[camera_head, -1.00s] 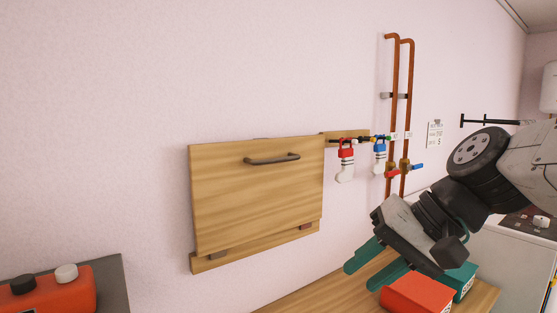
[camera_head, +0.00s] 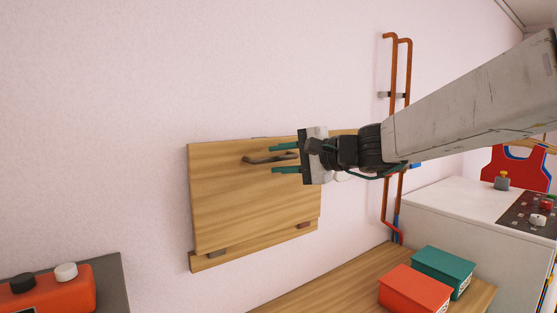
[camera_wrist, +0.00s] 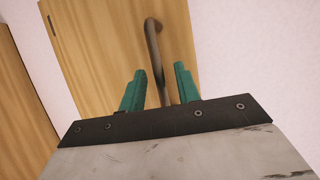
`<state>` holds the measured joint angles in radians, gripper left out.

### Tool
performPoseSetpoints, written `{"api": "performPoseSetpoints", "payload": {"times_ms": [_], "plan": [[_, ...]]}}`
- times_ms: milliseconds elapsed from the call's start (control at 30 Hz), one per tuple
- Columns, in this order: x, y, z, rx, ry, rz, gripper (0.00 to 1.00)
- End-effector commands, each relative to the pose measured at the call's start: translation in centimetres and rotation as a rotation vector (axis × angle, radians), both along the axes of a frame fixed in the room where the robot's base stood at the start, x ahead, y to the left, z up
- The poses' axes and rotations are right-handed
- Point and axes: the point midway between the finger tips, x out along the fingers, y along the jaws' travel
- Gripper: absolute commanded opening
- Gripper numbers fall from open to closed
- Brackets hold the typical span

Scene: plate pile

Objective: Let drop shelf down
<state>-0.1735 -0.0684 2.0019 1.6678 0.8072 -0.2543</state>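The drop shelf is a wooden panel (camera_head: 240,205) folded up against the pink wall, with a dark bar handle (camera_head: 262,160) near its top edge. My gripper (camera_head: 280,160) is at the right end of the handle, its two green fingers apart, one above and one below the bar in the head view. In the wrist view the handle (camera_wrist: 153,50) runs between the open fingers (camera_wrist: 158,85), with a gap on both sides. I cannot tell how deep the bar lies between them. The gripper hides part of the panel's upper right.
Below on the right, a wooden bench top (camera_head: 345,285) holds a red box (camera_head: 413,290) and a teal box (camera_head: 443,268). Copper pipes (camera_head: 393,70) run up the wall behind my arm. A white appliance (camera_head: 450,215) stands at right. An orange button box (camera_head: 50,291) is at lower left.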

Motion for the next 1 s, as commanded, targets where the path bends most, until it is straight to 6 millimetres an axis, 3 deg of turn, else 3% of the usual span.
{"api": "performPoseSetpoints", "payload": {"times_ms": [400, 500, 533, 1000], "plan": [[0.6, 1.0, -0.2, 0.0, 0.0, 0.001, 0.32], [0.6, 1.0, -0.2, 0.0, 0.0, 0.001, 0.05], [0.6, 1.0, -0.2, 0.0, 0.0, 0.001, 0.0], [-0.6, 0.1, -0.8, 0.038, -0.053, -0.001, 0.0]]}}
